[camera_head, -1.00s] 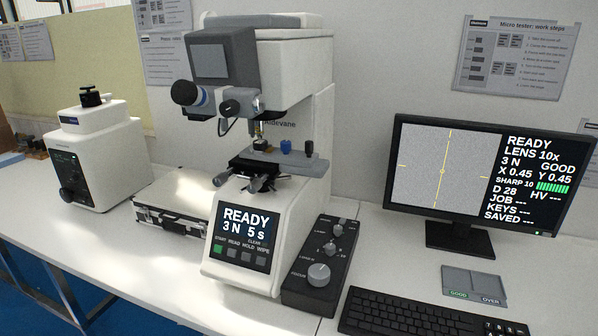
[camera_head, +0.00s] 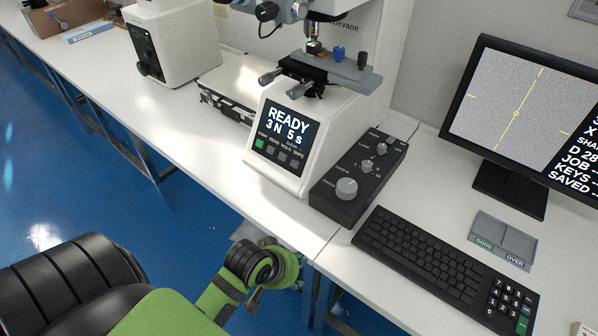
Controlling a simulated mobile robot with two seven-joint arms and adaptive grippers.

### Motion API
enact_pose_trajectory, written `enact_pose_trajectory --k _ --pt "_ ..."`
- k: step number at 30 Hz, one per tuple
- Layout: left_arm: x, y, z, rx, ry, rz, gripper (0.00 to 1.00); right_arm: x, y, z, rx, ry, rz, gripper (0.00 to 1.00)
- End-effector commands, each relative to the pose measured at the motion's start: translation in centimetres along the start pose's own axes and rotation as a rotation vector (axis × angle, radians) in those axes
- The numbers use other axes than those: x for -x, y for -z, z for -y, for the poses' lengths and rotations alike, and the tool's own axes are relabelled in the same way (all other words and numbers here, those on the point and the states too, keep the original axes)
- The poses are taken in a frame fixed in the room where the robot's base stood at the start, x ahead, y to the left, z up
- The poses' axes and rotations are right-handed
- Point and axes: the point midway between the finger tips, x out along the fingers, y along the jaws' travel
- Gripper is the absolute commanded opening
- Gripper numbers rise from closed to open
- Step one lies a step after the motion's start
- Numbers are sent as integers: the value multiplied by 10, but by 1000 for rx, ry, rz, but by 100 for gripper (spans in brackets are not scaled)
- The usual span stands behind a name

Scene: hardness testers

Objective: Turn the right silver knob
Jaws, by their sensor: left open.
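Two silver stage knobs stick out at the front of the tester's black stage: a left one (camera_head: 270,77) and a right one (camera_head: 299,90). The dark control box (camera_head: 326,190) beside the tester also carries a large silver focus knob (camera_head: 347,188) and smaller silver knobs behind it. My left gripper (camera_head: 246,232) is at the table's front edge, below and left of the tester and clear of all these knobs. It is open, mostly hidden behind my green and black wrist, and holds nothing I can see. My right gripper is not in view.
The white tester's screen (camera_head: 280,126) reads READY. A keyboard (camera_head: 430,262), a monitor (camera_head: 519,115) and a grey GOOD/OVER tray (camera_head: 504,240) are to the right. A silver case (camera_head: 224,100) stands left of the tester. The front table strip left of the tester is clear.

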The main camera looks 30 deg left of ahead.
Motion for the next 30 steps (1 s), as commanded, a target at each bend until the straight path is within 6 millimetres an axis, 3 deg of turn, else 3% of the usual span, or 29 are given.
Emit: enact_pose_trajectory --k 1,8,15,18,22,26,30 --pt "14 26 -7 137 -44 -47 48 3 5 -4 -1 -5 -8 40" --pt "65 137 -23 855 -353 -197 48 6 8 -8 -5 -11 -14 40" --pt "138 250 -16 1653 -891 -145 48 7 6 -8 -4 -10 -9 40" --pt "166 281 -8 1887 -1102 -52 48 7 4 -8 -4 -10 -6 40" --pt "191 304 2 2065 -1290 63 48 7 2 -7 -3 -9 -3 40" --pt "200 314 6 2132 -1365 121 48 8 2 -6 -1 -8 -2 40" --pt "195 327 0 2139 -1371 128 48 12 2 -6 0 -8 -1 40"
